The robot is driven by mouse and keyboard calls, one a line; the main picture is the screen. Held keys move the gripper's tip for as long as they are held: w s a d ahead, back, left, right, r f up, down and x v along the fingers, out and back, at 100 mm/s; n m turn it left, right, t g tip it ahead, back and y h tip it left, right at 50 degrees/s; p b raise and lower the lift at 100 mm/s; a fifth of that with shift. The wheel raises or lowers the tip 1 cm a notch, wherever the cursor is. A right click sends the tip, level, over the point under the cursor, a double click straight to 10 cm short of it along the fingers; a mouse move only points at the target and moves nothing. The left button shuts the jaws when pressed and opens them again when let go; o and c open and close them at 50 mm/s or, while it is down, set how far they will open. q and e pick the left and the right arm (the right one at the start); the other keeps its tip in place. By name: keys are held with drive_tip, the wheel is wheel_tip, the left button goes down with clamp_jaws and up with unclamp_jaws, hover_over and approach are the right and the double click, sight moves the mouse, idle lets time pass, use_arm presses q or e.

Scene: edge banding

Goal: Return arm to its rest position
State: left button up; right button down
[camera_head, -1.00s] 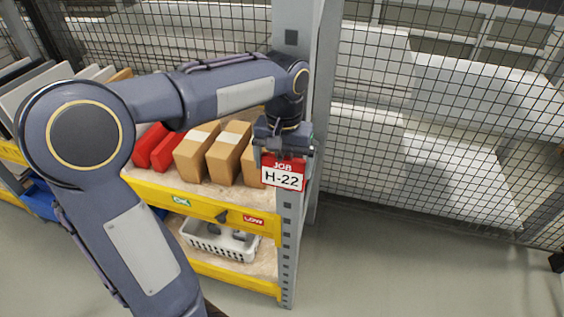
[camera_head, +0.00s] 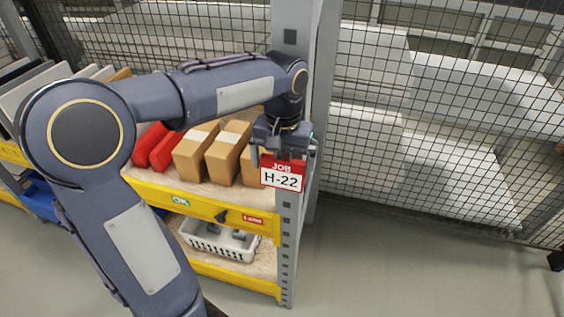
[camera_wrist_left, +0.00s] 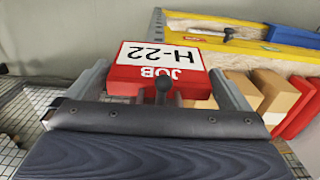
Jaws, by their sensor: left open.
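My left gripper (camera_head: 284,150) is at the end of the left arm, beside the grey rack post at the shelf's front right corner. Its fingers are apart. A red and white job sign (camera_head: 282,174) reading "JOB H-22" is at the post, just below the gripper. In the left wrist view the sign (camera_wrist_left: 158,66) appears upside down between the two spread fingers, with a dark round knob in front of it. Gaps show between the sign and the fingers there. My right gripper is in neither view.
The shelf has yellow edges (camera_head: 190,200) and holds cardboard boxes (camera_head: 228,152) and red boxes (camera_head: 158,148). A white basket (camera_head: 222,240) is on the lower level. A wire mesh fence (camera_head: 430,130) stands behind. The floor (camera_head: 420,265) at the right is clear.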

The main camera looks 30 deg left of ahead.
use_arm(q)
wheel_tip(320, 180, up, 8)
drive_tip(key=shift+w+f, duration=0.1)
drive_tip(key=shift+s+a, duration=0.1)
drive_tip(key=shift+s, duration=0.3)
drive_tip(key=s+d+f+t+h, duration=0.2)
drive_tip(key=s+f, duration=0.3)
drive_tip(key=s, duration=0.3)
drive_tip(key=s+d+f+m+t+h, duration=0.1)
drive_tip(key=s+d+f+t, duration=0.1)
drive_tip(key=s+f, duration=0.4)
drive_tip(key=s+t, duration=0.1)
drive_tip(key=s, duration=0.2)
drive_tip(key=shift+d+f+t+h, duration=0.25)
drive_tip(key=shift+t+h, duration=0.05)
drive_tip(key=shift+h, duration=0.1)
idle(1.4)
